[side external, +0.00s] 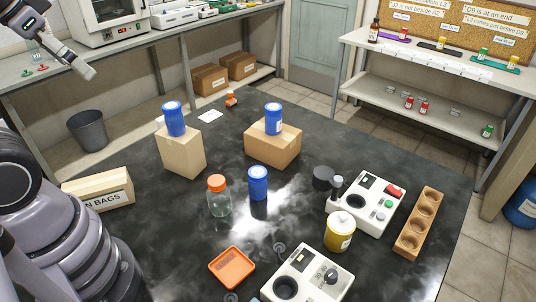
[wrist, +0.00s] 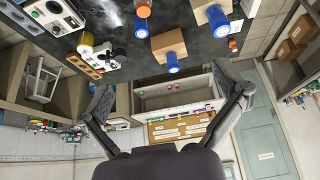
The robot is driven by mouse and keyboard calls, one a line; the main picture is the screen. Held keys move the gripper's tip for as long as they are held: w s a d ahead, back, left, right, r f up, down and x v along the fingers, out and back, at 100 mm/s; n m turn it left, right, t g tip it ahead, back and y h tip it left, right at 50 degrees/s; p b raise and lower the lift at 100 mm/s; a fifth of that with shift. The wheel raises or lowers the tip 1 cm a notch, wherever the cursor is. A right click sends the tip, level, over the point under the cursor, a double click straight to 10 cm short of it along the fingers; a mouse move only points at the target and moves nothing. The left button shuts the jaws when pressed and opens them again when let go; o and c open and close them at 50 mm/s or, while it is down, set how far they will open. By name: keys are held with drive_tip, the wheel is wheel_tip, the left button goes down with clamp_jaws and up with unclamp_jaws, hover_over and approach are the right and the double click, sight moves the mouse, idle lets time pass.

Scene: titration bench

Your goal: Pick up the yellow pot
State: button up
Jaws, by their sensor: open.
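The yellow pot (side external: 339,236) has a white lid and stands upright on the dark bench top, between two white instruments. It also shows small at the upper left of the wrist view (wrist: 86,43). My gripper (wrist: 168,97) is open and empty in the wrist view, with its two fingers spread wide. It is well away from the pot, and the pot lies beyond the left finger in that picture. In the side view, part of my arm shows at the left, but the fingers cannot be made out clearly.
White instruments (side external: 374,203) (side external: 303,277) flank the pot closely. A wooden block with holes (side external: 419,222) is to the right. A blue-lidded container (side external: 258,183), an orange-capped jar (side external: 218,197), an orange tray (side external: 232,268) and cardboard boxes (side external: 180,152) (side external: 273,147) stand on the bench.

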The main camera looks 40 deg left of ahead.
drive_tip(key=n+h, duration=1.7)
drive_tip(key=n, duration=0.4)
hover_over(341, 222)
drive_tip(key=a, duration=0.3)
wheel_tip(341, 222, down, 30)
drive_tip(key=f, duration=0.6)
drive_tip(key=shift+s+f, duration=0.25)
drive_tip(key=shift+f, duration=0.15)
drive_tip(key=shift+r+x, duration=0.2)
drive_tip(key=shift+x, duration=1.25)
drive_tip(key=shift+c, duration=0.3)
